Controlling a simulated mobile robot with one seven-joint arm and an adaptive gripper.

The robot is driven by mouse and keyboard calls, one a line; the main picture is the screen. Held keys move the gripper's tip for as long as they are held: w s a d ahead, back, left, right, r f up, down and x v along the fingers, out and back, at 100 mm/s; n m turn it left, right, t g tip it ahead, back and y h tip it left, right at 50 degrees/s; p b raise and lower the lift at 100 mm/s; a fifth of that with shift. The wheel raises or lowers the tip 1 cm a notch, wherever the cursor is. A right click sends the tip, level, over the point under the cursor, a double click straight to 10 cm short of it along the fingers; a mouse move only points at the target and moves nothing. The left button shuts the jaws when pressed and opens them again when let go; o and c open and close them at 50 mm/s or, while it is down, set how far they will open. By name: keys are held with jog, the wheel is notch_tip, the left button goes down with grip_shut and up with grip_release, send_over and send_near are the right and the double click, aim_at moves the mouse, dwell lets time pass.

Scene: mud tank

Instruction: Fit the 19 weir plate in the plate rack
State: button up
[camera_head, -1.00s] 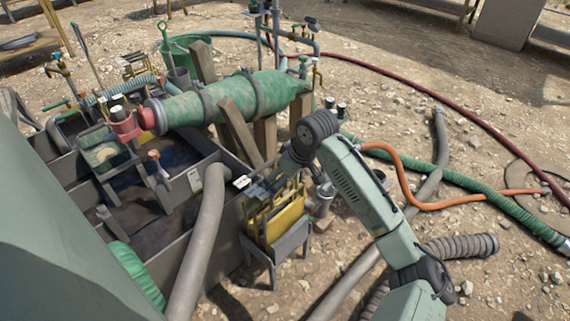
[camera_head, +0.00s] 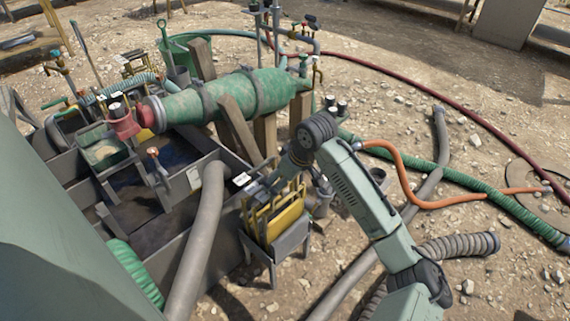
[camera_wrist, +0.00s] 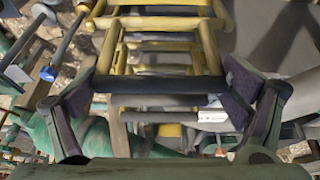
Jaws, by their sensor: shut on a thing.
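The plate rack (camera_head: 295,241) is a grey metal stand on legs, just right of the tank's wall in the head view. Yellow plates with upright handle frames (camera_head: 283,219) stand in it. My gripper (camera_head: 257,190) is over the rack's top. In the wrist view my gripper (camera_wrist: 160,92) is shut on the ends of a dark handle bar (camera_wrist: 160,85), which I take to be the weir plate's. Behind the bar are more yellow frames (camera_wrist: 160,22). I cannot read a number on any plate. How deep the held plate sits is hidden.
The grey tank (camera_head: 185,225) with muddy compartments lies left of the rack, with a thick grey hose (camera_head: 203,225) over its wall. A green cylinder (camera_head: 240,95) on wooden props is behind. Hoses cross the gravel at right.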

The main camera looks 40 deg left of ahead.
jog(key=shift+f, duration=0.55)
dwell(0.4)
jog(key=o, duration=1.7)
jog(key=shift+c, duration=0.2)
jog(key=v, duration=1.2)
